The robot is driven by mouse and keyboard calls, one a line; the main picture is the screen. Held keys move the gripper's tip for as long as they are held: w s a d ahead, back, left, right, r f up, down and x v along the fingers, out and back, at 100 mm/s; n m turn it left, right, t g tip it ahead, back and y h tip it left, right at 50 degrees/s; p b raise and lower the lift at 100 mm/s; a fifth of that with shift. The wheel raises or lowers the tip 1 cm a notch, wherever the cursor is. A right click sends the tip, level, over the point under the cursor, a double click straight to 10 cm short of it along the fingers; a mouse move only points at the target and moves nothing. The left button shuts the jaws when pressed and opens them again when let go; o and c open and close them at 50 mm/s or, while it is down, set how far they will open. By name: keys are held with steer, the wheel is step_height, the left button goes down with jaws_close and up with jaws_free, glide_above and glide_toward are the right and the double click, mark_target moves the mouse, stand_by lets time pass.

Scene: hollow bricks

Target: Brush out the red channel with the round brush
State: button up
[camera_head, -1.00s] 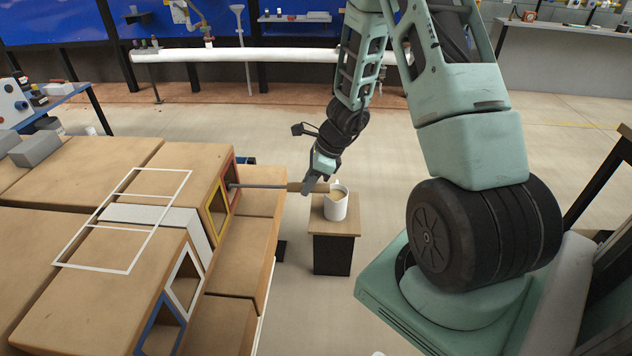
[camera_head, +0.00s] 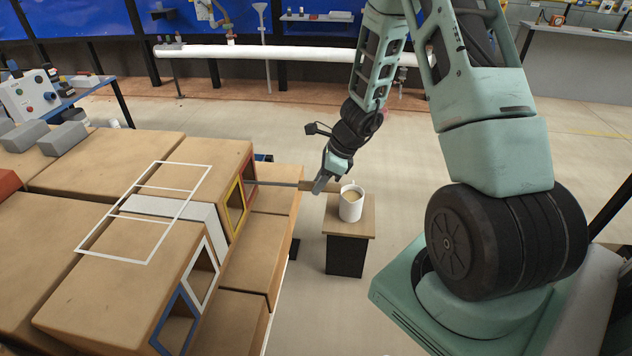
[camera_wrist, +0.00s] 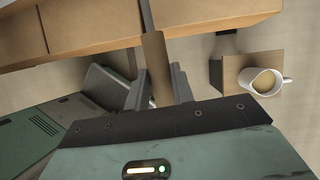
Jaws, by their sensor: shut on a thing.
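My gripper (camera_head: 325,183) is shut on the brush's wooden handle (camera_wrist: 157,65), with a finger on each side in the wrist view. The brush's thin grey rod (camera_head: 278,183) runs left from the handle, roughly level, into the red-framed channel (camera_head: 250,168) at the end of a brick. The brush head is hidden, apparently inside the brick. The yellow-framed channel (camera_head: 235,207) is directly beside the red one.
White-framed (camera_head: 201,274) and blue-framed (camera_head: 178,322) channels open on the nearer brick. A white rectangular frame (camera_head: 110,218) lies across the brick tops. A white mug (camera_head: 351,204) of brown liquid stands on a small stand (camera_head: 346,250), close beside my gripper.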

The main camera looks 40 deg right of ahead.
steer(key=s+d+b, duration=0.1)
steer(key=s+d, duration=0.3)
steer(key=s, duration=0.1)
steer(key=shift+s+d, duration=0.3)
steer(key=shift+d, duration=0.1)
stand_by(0.3)
steer(key=shift+w+a+p, duration=0.3)
steer(key=shift+w+a, duration=1.1)
steer(key=shift+w, duration=0.25)
steer(key=shift+w+a+p, duration=0.25)
steer(key=shift+w+a, duration=1.15)
steer(key=shift+w, duration=0.2)
steer(key=shift+s+d, duration=0.1)
steer(key=s+d+b, duration=0.1)
steer(key=s+d, duration=0.4)
steer(key=s, duration=0.1)
steer(key=shift+s+d, duration=0.15)
steer(key=shift+d, duration=0.05)
steer(key=shift+r, duration=0.1)
